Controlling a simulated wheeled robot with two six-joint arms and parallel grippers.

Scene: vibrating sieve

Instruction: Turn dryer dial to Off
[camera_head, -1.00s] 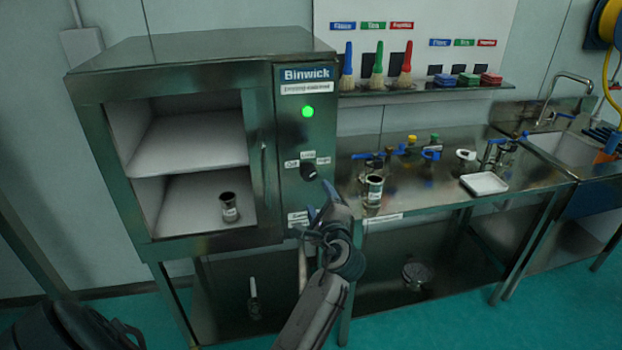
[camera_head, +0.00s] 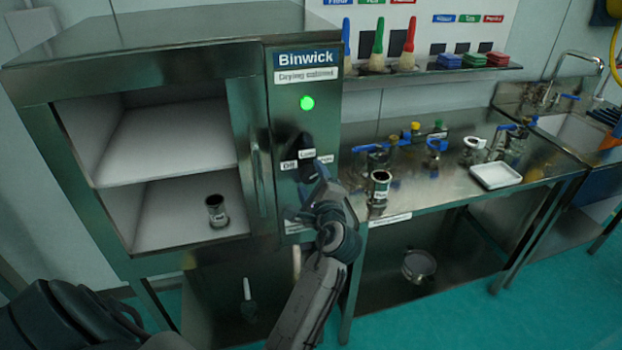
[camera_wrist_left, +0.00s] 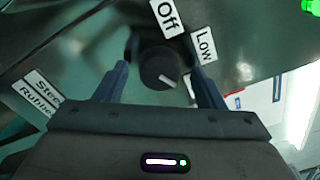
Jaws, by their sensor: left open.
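The dryer dial (camera_wrist_left: 158,66) is a round black knob with a white mark in the left wrist view. The mark points to the lower right, away from the Off label (camera_wrist_left: 167,17) and the Low label (camera_wrist_left: 204,45). My left gripper (camera_head: 310,160) is open at the control panel. Its two fingers stand on either side of the dial in the left wrist view. I cannot tell whether they touch it. In the head view the gripper hides most of the dial. My right gripper is not in view.
The Binwick drying cabinet (camera_head: 160,55) has its left compartments open, with a small metal cup (camera_head: 217,211) inside. A green light (camera_head: 306,103) glows above the dial.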

